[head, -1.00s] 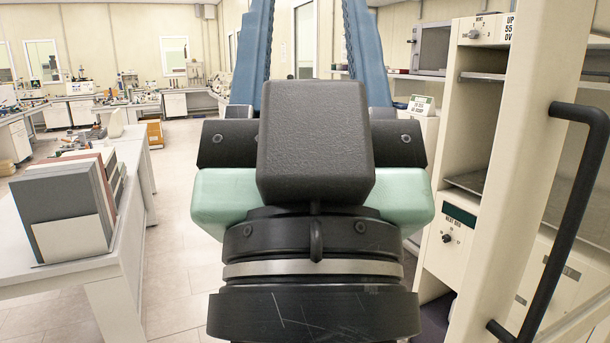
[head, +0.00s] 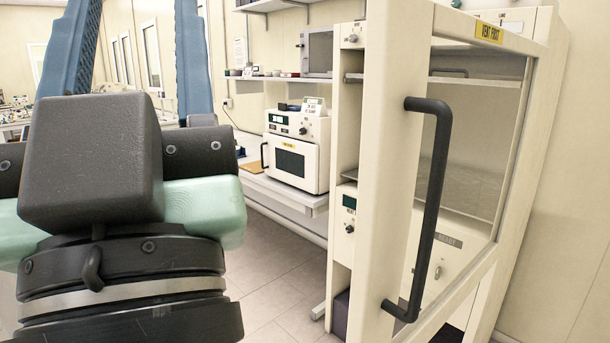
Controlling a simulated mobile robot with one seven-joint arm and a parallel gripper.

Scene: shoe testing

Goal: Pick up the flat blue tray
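I cannot make out a flat blue tray in the head view. A small dark blue item (head: 240,152) shows at the left end of the wall bench, partly hidden behind my arm, and I cannot tell what it is. My own arm, with black, mint-green and blue parts, fills the left side of the view. My gripper and its fingertips do not show.
A tall cream cabinet (head: 386,190) with a black door handle (head: 436,190) and glass side stands close on the right. A small white oven (head: 297,150) sits on the wall bench (head: 285,193). Shelves hang above it. Tiled floor (head: 275,285) is clear between my arm and the cabinet.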

